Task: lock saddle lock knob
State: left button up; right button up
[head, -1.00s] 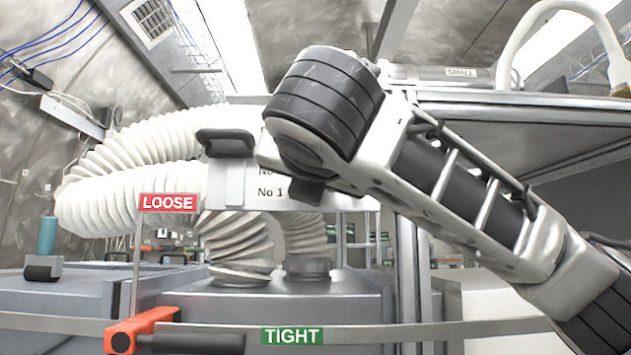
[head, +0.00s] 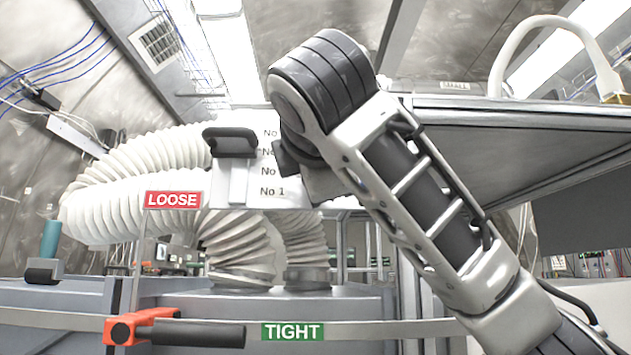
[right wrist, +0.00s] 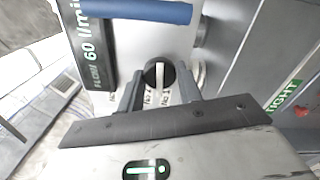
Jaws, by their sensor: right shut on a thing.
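A red lever (head: 121,328) with a black grip (head: 198,335) lies level at the lower left of the head view. A red LOOSE sign (head: 173,200) stands above it on a post. A green TIGHT sign (head: 292,332) is to the right of the grip and also shows in the right wrist view (right wrist: 284,97). My right gripper (right wrist: 160,72) is shut on a round black knob (right wrist: 157,73) with a pale pointer, on a plate marked No 1 and No 2. No label names the lock knob. My left gripper is out of view.
White ribbed hoses (head: 130,205) loop behind the plate, with a black handle (head: 230,142) at its upper left. A blue bar (right wrist: 140,10) crosses above the knob. A metal-framed shelf (head: 520,103) is at right. A grey rail (head: 390,330) runs across the front.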

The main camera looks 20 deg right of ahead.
jog(key=m+b, duration=0.1)
jog(key=m, duration=0.2)
jog(key=shift+m, duration=0.4)
dwell(0.4)
jog(key=o, duration=1)
